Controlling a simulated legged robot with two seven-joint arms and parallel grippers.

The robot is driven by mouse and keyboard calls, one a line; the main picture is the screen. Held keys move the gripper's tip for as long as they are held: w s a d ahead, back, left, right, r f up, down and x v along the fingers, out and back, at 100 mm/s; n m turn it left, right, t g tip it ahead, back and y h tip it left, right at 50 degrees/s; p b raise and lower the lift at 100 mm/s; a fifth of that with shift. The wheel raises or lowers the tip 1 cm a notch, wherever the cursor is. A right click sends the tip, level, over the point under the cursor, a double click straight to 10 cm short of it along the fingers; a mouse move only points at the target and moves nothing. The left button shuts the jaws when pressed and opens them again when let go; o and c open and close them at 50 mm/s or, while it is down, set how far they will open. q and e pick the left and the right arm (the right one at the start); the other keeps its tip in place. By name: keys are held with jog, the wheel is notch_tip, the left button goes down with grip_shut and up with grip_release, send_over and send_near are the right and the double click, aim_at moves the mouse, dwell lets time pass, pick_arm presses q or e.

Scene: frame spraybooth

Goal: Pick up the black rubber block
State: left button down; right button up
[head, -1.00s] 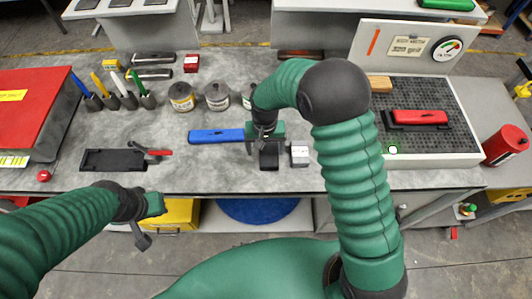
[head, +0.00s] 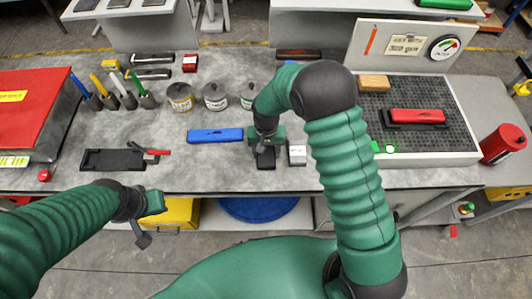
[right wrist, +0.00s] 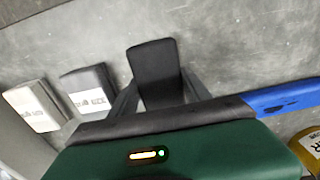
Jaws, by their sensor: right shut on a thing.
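The black rubber block (head: 266,159) is at the front middle of the grey bench (head: 225,175). My right gripper (head: 266,147) reaches down over it and is shut on it. In the right wrist view the block (right wrist: 153,62) stands out between the two dark fingers (right wrist: 155,95). I cannot tell whether its underside touches the bench. My left gripper (head: 141,228) hangs in front of the bench's front edge, away from the block. Its fingers are too small and dark to tell open from shut.
A white-topped block (head: 298,154) sits close right of my right gripper. A blue bar-shaped tool (head: 215,135) lies close left. A black tray (head: 113,160) lies at the left, a perforated mat (head: 440,145) at the right.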

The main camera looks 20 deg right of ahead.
jog(key=shift+d, duration=0.25)
jog(key=shift+a+r, duration=0.1)
jog(key=shift+r, duration=0.35)
notch_tip(320, 180, up, 2)
jog(key=shift+w+a+r+b, duration=0.1)
jog(key=shift+r+b, duration=0.1)
jog(key=shift+b, duration=0.3)
jog(key=s+d, duration=0.2)
jog(key=s, duration=0.2)
jog(key=s+d+r+b, duration=0.1)
jog(key=s+d, duration=0.2)
jog(key=s, duration=0.2)
jog(key=s+d+b, duration=0.1)
jog(key=s+d, duration=0.1)
jog(key=s, duration=0.3)
jog(key=shift+s+d+r, duration=0.2)
jog(key=shift+d+r, duration=0.15)
jog(key=shift+d, duration=0.05)
